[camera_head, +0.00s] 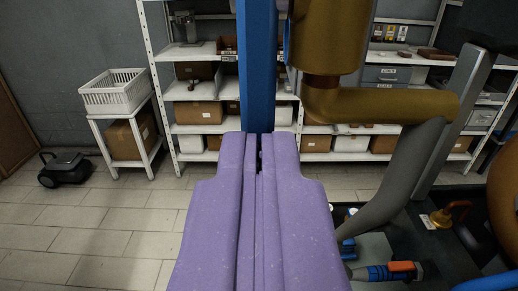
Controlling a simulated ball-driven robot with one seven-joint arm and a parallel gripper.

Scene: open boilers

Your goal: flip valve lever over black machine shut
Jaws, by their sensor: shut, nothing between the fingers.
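My gripper (259,142) fills the lower middle of the view as two purple fingers side by side, shut and empty. It points toward a blue post and shelving. At the lower right, a blue fitting (378,273) carries an orange handle-like part (403,266), right of my gripper and apart from it. I cannot tell for sure whether this is the valve lever or how it is set. Dark machinery (440,262) lies around it, partly cut off by the frame edge. A small black wheeled machine (65,169) stands on the floor at the far left.
A blue post (257,65) rises just beyond my fingertips. Thick brass-coloured pipes (385,104) and a grey curved pipe (400,180) crowd the right. White shelves (195,128) with boxes stand behind. Tiled floor at left is clear.

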